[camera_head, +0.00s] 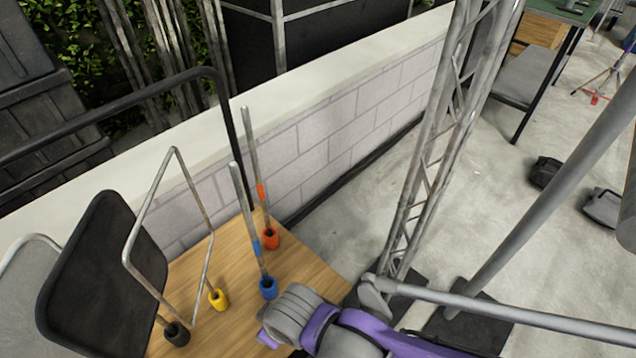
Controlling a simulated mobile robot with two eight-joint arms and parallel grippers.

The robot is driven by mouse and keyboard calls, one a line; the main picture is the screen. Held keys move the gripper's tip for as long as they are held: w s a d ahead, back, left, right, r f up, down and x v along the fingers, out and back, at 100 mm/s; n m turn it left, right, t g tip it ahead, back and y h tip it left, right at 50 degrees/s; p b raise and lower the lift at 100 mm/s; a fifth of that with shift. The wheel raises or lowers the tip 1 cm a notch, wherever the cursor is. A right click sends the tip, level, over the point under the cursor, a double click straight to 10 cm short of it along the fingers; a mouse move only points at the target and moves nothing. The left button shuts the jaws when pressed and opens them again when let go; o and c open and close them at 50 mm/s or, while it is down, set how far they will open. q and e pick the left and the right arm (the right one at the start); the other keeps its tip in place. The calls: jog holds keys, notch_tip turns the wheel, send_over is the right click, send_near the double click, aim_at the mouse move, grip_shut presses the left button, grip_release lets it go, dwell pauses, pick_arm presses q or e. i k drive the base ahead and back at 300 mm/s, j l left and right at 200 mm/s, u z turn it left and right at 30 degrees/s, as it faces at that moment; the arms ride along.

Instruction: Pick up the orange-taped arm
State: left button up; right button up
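The orange-taped arm (252,160) is a thin grey metal rod with a band of orange tape partway down. It stands slightly tilted, its lower end in an orange cup (271,239) at the far edge of a wooden tabletop (225,255), close to the block wall. My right arm, grey and purple, comes in from the bottom right. Its front end (290,318) is low at the near right of the tabletop, apart from the orange-taped arm. Its fingertips are not clearly visible, so open or shut does not show. My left gripper is not in view.
A blue-taped rod in a blue cup (268,288) stands just in front and left. A bent wire frame in a yellow cup (218,299) and a black panel (105,275) crowd the left. A truss (430,150) rises right. Open floor (360,215) lies beyond the tabletop.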

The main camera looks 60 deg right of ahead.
aim_at(244, 110)
jog(key=z, duration=1.4)
jog(key=k+l, duration=0.25)
jog(key=k, duration=0.25)
jog(key=i+j, duration=0.15)
jog(key=i, duration=0.35)
